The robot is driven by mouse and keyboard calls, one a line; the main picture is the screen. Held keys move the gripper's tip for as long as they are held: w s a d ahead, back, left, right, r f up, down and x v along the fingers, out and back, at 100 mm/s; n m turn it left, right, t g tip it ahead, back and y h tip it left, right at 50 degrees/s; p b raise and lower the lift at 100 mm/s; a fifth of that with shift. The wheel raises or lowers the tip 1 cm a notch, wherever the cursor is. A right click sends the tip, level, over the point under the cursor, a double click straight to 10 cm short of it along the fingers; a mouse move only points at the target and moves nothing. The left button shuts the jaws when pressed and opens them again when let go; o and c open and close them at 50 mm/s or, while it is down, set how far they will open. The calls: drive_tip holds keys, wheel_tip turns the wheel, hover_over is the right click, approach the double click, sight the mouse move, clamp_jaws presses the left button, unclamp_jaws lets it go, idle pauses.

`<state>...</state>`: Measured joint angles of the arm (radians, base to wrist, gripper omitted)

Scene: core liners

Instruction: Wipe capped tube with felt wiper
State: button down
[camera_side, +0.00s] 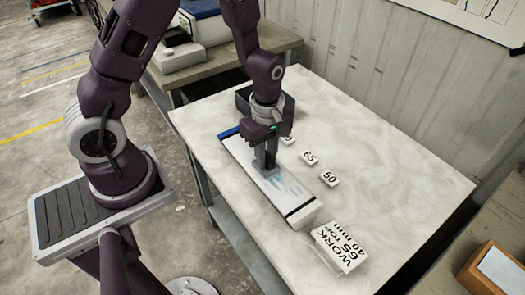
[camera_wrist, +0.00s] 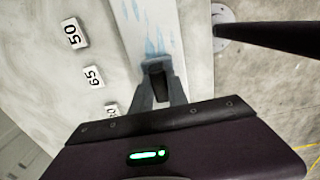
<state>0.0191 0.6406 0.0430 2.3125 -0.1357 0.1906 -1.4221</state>
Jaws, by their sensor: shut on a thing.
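The capped tube (camera_side: 293,201) is a long pale piece lying flat on the bench, with a blue cap at its far left end and a black cap at its near end. Light-blue smears show on its upper face, and they also show on the tube in the wrist view (camera_wrist: 148,25). My gripper (camera_side: 265,163) points down over the middle of the tube. It is shut on a dark grey block, the felt wiper (camera_wrist: 160,88), which shows between the fingers. The wiper's lower end is at the tube's face; I cannot tell whether it touches.
Small tags marked 50 (camera_side: 329,178) and 65 (camera_side: 309,158) lie right of the tube, with a third partly hidden. A dark bin (camera_side: 243,98) stands behind my gripper. The bench's right side is clear.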

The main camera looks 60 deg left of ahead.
drive_tip(key=shift+d, duration=0.45)
drive_tip(key=shift+d+r, duration=0.1)
drive_tip(key=shift+d, duration=5.2)
drive_tip(key=shift+a+f, duration=0.25)
drive_tip(key=shift+a, duration=0.05)
drive_tip(key=shift+a+r, duration=0.15)
drive_tip(key=shift+a, duration=6.65)
wheel_tip(320, 180, up, 8)
